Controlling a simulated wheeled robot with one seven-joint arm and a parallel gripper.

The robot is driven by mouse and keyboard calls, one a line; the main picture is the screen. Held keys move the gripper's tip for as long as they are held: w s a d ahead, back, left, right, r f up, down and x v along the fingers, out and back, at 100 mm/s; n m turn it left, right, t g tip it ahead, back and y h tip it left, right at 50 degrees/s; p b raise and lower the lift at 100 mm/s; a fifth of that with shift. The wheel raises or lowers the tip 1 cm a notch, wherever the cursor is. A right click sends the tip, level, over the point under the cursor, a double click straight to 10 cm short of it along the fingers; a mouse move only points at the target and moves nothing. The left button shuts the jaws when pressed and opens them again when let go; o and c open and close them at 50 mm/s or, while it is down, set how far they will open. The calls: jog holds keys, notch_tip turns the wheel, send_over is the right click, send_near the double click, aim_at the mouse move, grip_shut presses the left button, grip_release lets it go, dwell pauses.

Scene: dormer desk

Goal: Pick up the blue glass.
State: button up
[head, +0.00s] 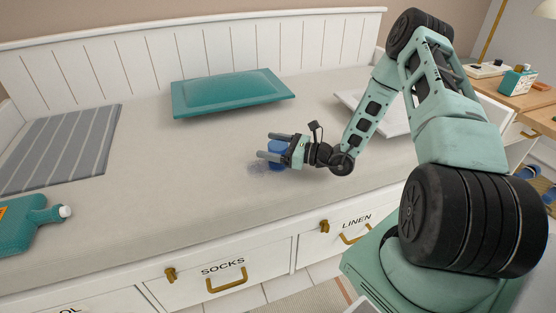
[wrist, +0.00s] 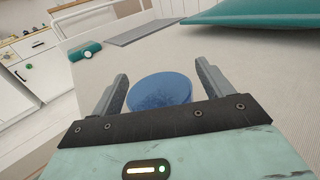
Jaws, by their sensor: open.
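The blue glass (wrist: 160,91) stands on the pale bed top, between the two open fingers of my gripper (wrist: 162,88) in the wrist view. Its round rim shows, and its lower part is hidden behind the gripper body. A gap shows between the glass and each finger, wider on the right. In the head view my gripper (head: 267,147) reaches left, low over the bed, with its fingers on either side of the blue glass (head: 277,151). The glass is partly hidden there by the gripper.
A teal cushion (head: 232,93) lies behind the gripper. A grey striped cloth (head: 62,146) and a teal hot-water bottle (head: 28,222) lie at the left. A pale flat item (head: 388,117) lies behind my arm. The bed top (head: 160,190) left of the gripper is clear.

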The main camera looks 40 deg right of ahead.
jog(key=c, duration=1.1)
jog(key=shift+c, duration=0.2)
